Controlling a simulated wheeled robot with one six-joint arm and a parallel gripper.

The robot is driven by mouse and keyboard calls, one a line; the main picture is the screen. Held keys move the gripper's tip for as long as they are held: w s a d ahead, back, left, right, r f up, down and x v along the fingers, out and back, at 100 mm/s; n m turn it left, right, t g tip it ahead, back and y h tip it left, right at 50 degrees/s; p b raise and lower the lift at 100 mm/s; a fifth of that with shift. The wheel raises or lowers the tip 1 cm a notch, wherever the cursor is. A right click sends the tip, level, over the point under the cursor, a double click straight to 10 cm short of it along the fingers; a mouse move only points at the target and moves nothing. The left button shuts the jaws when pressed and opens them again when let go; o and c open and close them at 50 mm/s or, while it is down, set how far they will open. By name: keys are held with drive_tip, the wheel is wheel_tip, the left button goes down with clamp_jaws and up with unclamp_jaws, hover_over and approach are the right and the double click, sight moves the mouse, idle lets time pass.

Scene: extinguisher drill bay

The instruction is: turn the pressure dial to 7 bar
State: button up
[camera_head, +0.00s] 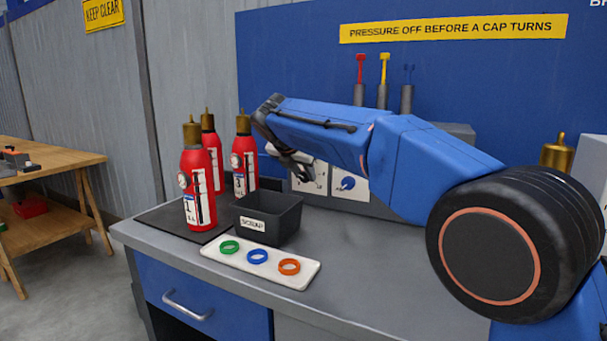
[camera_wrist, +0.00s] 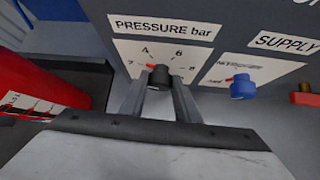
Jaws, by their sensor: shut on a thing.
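The pressure dial (camera_wrist: 159,78) is a small dark knob on a white plate under the label PRESSURE bar, seen in the wrist view. The scale shows 2, 4, 6 and 8 around it. Its red pointer is turned to the left, toward the low end near 2. My gripper (camera_wrist: 161,90) has its two fingers on either side of the knob and is shut on it. In the head view my gripper (camera_head: 291,163) is at the panel's left plate (camera_head: 318,181), and the knob is hidden there.
A blue knob (camera_wrist: 242,88) sits on the plate to the right, by a SUPPLY label. Red extinguishers (camera_head: 198,185) stand left of the gripper on a dark mat. A black SCRAP bin (camera_head: 284,217) and a white tray (camera_head: 301,277) with coloured rings are in front.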

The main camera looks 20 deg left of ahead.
drive_tip(key=shift+d+f+m+t+y, duration=0.1)
drive_tip(key=shift+d+m+t+y, duration=0.15)
drive_tip(key=shift+m+y, duration=0.65)
drive_tip(key=shift+d+f+m+t+y, duration=0.25)
drive_tip(key=shift+m+y, duration=0.2)
drive_tip(key=shift+y, duration=1)
drive_tip(key=shift+d+m+t+y, duration=0.15)
drive_tip(key=shift+m+t+y, duration=0.15)
drive_tip(key=shift+m+y, duration=0.6)
drive_tip(key=shift+y, duration=0.45)
drive_tip(key=o, duration=1.1)
drive_tip(key=shift+c, duration=0.2)
drive_tip(key=shift+s, duration=0.15)
drive_tip(key=v, duration=1.7)
drive_tip(key=shift+s, duration=0.2)
drive_tip(key=shift+d+f, duration=0.1)
drive_tip(key=shift+d, duration=0.05)
